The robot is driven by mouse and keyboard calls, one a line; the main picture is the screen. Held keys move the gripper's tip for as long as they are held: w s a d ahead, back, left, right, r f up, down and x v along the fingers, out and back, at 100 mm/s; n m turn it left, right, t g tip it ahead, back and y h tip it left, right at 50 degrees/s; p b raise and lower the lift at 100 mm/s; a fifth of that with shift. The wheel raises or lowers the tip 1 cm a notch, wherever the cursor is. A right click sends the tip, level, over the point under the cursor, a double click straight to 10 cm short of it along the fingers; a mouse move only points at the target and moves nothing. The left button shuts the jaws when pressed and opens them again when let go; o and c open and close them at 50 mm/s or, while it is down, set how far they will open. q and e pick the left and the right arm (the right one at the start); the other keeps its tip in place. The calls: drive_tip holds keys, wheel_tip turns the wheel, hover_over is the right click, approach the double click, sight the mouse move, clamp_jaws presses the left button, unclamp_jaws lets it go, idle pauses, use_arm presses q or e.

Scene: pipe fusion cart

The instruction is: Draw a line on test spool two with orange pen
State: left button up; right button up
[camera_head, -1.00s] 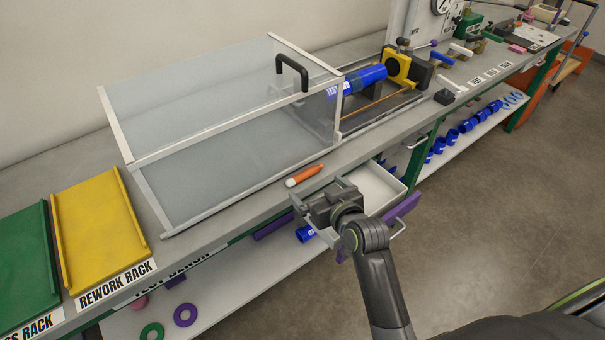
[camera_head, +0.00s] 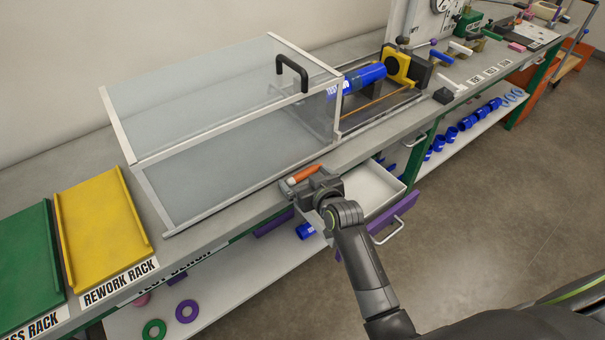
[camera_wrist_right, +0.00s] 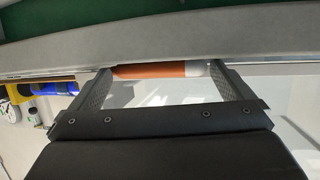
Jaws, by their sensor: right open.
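The orange pen (camera_head: 303,174) lies on the bench top near the front edge, in front of the clear box. My right gripper (camera_head: 299,186) is open at the pen, with one finger near each end. In the right wrist view the pen (camera_wrist_right: 160,71) spans the gap between the fingertips (camera_wrist_right: 161,76); whether they touch it I cannot tell. A blue pipe spool (camera_head: 365,77) with a white "TEST" label sits in the yellow clamp, partly behind the clear box; its number is unreadable. My left gripper is out of view.
The clear box (camera_head: 215,140) with a black handle (camera_head: 292,72) covers much of the bench. An open drawer (camera_head: 372,190) juts out just right of my gripper. A yellow rework rack (camera_head: 103,225) and green rack (camera_head: 27,258) lie left. Blue fittings line the lower shelf.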

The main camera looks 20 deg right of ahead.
drive_tip(key=c, duration=0.6)
drive_tip(key=shift+c, duration=0.2)
drive_tip(key=shift+s+r, duration=0.1)
drive_tip(key=shift+r, duration=0.05)
